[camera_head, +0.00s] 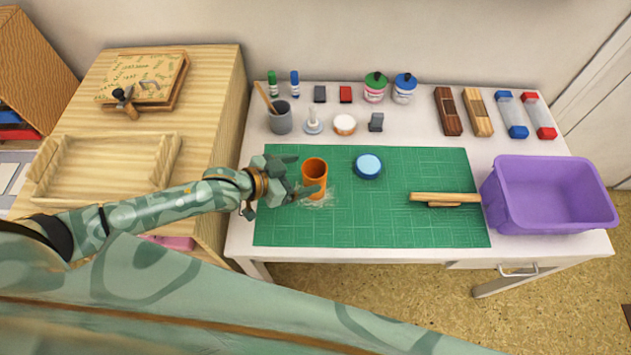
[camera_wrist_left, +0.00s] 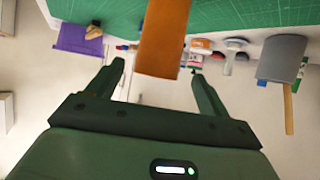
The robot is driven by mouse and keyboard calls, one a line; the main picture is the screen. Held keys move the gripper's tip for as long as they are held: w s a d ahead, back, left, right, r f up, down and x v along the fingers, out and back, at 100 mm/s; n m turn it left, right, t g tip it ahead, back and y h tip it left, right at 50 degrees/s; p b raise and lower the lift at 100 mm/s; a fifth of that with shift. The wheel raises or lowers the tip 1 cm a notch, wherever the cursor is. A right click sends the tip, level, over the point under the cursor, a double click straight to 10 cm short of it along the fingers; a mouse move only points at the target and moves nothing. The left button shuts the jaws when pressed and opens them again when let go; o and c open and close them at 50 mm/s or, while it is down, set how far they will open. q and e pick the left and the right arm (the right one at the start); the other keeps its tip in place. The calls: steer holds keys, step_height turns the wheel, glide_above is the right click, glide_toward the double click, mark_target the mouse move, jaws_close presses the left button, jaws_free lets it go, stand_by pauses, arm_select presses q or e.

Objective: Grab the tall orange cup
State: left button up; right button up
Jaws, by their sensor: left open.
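The tall orange cup (camera_head: 314,176) stands upright on the green cutting mat (camera_head: 400,215), left of the mat's middle. My left gripper (camera_head: 302,180) is at the cup's left side with its fingers reaching toward it. In the left wrist view the cup (camera_wrist_left: 163,38) shows between the two open fingertips of the left gripper (camera_wrist_left: 157,70), a little beyond them. I cannot tell whether a finger touches the cup. My right gripper does not show.
A blue round tin (camera_head: 368,166) lies right of the cup. A grey cup with a brush (camera_head: 280,120) stands behind it. A wooden piece (camera_head: 444,198) lies near the purple bin (camera_head: 548,195) at right. The mat's front middle is clear.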

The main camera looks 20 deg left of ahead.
mark_target(324, 170)
arm_select(q)
steer(key=shift+x, duration=0.75)
steer(key=b+x, duration=0.2)
steer(key=x, duration=0.3)
steer(key=shift+s+d, duration=0.1)
steer(key=shift+d, duration=0.1)
steer(key=shift+r, duration=0.1)
steer(key=c, duration=1.1)
